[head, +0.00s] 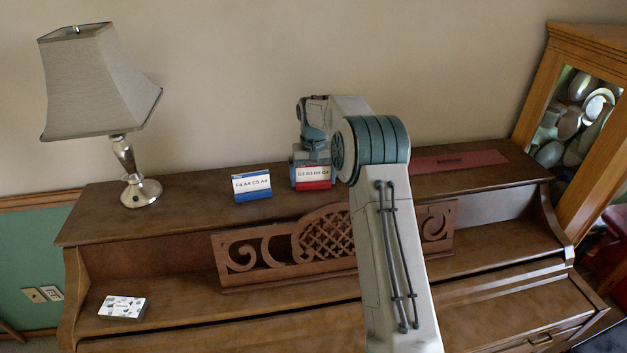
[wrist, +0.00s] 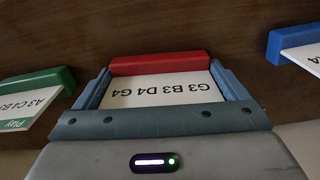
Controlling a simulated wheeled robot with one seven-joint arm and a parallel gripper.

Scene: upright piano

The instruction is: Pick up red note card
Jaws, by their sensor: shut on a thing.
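The red note card (head: 313,184) stands at the piano's top, with a white face reading "G3 B3 D4 G4" and a red base. It also shows in the wrist view (wrist: 160,64), between the two fingers. My gripper (wrist: 161,80) is shut on it, one finger against each side. In the head view my gripper (head: 312,158) is just behind the card, and its fingers are mostly hidden. I cannot tell whether the card touches the piano top or is slightly above it.
A blue note card (head: 253,188) stands close to the left on the piano top (head: 200,195). A green note card (wrist: 37,90) shows in the wrist view. A lamp (head: 130,160) stands far left, and a dark red strip (head: 460,161) lies at right. A small box (head: 122,307) sits lower left.

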